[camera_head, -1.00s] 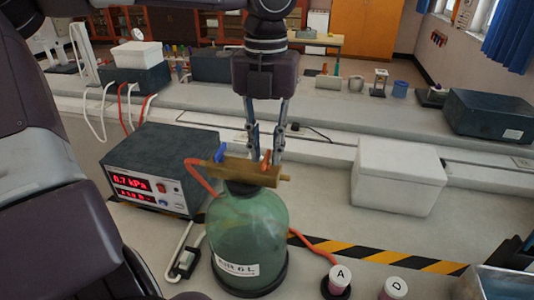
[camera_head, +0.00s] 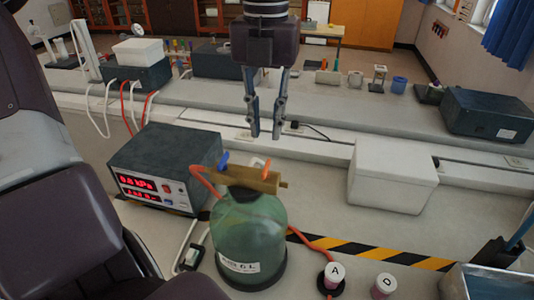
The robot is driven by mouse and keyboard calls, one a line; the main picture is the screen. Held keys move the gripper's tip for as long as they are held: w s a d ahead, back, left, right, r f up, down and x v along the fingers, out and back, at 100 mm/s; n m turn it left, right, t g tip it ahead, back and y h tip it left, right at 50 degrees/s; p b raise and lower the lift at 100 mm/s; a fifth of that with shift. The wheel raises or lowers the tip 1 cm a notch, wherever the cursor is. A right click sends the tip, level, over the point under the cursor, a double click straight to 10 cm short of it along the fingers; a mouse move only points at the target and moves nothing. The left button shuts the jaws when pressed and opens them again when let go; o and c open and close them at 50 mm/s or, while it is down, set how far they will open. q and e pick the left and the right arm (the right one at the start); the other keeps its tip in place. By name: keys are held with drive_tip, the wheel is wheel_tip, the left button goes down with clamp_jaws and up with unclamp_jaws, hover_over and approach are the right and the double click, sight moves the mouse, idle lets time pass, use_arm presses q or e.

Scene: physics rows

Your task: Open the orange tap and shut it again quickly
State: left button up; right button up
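A green glass bottle (camera_head: 249,235) stands on the bench with a brass manifold (camera_head: 247,179) across its top. The orange tap (camera_head: 265,168) is a small lever on the right part of the manifold. A blue tap (camera_head: 223,159) stands up on the left part. My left gripper (camera_head: 266,135) hangs pointing down above and behind the orange tap in the picture. Its two fingers are apart with nothing between them, and they are clear of the tap. The exact angle of the orange lever is hard to tell. My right gripper is out of view.
A box with a red display (camera_head: 162,165) stands left of the bottle; its digits are hard to read. A white box (camera_head: 392,177) stands to the right. Two lidded jars, A (camera_head: 334,272) and D (camera_head: 384,285), stand in front near a metal tray (camera_head: 490,283).

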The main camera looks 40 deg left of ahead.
use_arm(q)
drive_tip(key=shift+f, duration=0.1)
drive_tip(key=s+d+r+b, duration=0.2)
drive_tip(key=s+d, duration=0.6)
drive_tip(key=s, duration=0.2)
drive_tip(key=shift+d, duration=0.2)
drive_tip(key=shift+c, duration=0.4)
clamp_jaws()
idle(0.7)
